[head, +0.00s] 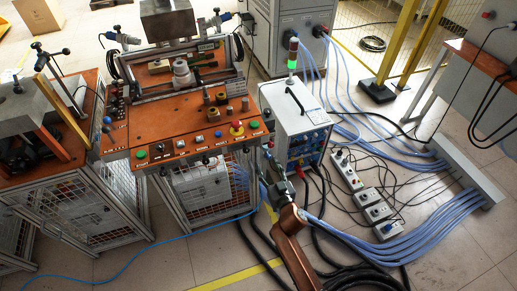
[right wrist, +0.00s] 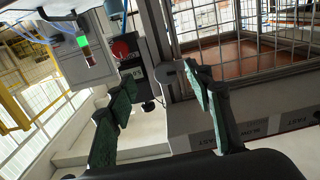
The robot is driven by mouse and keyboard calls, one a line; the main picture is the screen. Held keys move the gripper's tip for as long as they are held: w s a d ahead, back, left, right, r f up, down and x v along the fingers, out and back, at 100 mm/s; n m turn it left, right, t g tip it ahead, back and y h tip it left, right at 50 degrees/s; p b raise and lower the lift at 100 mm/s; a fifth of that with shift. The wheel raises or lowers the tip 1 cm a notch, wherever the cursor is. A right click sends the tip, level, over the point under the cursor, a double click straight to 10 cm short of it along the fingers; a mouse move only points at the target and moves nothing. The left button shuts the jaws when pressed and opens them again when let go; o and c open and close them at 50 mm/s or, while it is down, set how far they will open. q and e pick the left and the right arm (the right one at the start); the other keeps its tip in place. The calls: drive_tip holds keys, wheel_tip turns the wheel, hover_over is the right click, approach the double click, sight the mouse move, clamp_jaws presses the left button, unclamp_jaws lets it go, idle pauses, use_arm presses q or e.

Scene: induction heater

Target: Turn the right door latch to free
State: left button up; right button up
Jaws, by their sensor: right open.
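My right gripper (head: 273,167) reaches in from the bottom of the head view, at the front right corner of the orange-topped heater bench (head: 180,128). In the right wrist view its two green-grey fingers stand wide apart, and the gripper (right wrist: 161,76) is open and empty. A grey rounded piece, apparently the right door latch (right wrist: 166,74), shows on the frame post between the fingertips. I cannot tell whether a finger touches it, nor which way it is turned. In the head view the latch is too small or hidden to make out. My left gripper is not in view.
A mesh door panel (right wrist: 250,40) fills the upper right of the right wrist view. A white power unit (head: 292,108) with a green lamp stands close right of the bench. Black and blue hoses (head: 375,250) and socket boxes (head: 347,172) cover the floor nearby.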

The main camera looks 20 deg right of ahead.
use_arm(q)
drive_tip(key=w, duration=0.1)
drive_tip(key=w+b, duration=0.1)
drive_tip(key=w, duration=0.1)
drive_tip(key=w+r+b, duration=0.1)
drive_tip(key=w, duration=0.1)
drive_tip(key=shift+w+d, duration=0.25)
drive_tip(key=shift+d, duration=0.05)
use_arm(e)
drive_tip(key=w+r, duration=0.2)
drive_tip(key=w, duration=0.6)
drive_tip(key=shift+a+r+t, duration=0.2)
drive_tip(key=shift+r+t, duration=0.05)
drive_tip(key=shift+t, duration=0.05)
drive_tip(key=c, duration=1.1)
